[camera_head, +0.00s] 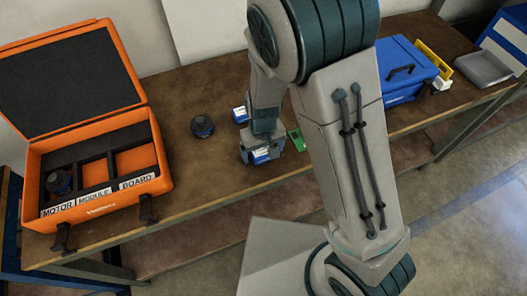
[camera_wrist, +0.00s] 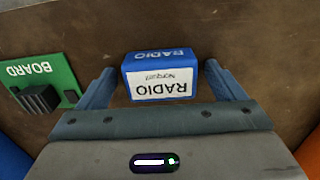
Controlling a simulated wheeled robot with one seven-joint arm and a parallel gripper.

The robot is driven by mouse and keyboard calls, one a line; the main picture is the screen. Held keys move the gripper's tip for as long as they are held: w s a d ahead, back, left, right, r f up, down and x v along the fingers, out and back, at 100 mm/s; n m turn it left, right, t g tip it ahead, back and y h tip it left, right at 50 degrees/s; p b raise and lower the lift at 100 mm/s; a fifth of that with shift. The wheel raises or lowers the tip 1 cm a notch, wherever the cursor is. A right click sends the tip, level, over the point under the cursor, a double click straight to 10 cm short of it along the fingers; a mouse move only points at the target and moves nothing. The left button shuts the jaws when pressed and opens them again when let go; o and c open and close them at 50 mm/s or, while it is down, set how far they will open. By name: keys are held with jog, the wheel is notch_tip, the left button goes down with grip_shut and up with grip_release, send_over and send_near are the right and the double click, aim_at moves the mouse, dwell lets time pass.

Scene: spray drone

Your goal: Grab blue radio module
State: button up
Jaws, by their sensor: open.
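The blue radio module (camera_wrist: 160,76) lies on the brown tabletop, its white label reading RADIO. In the wrist view it sits between the two fingers of my gripper (camera_wrist: 159,70), with a visible gap on each side. My gripper is open and not closed on it. In the head view, the module (camera_head: 261,155) shows at the tip of my gripper (camera_head: 259,148), partly hidden by it.
A green board (camera_wrist: 45,84) lies left of the gripper in the wrist view. The head view shows a dark round motor (camera_head: 202,127), another blue-and-white box (camera_head: 240,115), an open orange case (camera_head: 161,183) at left and a blue toolbox (camera_head: 402,68) at right.

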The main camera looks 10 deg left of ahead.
jog(key=c, duration=1.1)
jog(key=shift+r, duration=0.1)
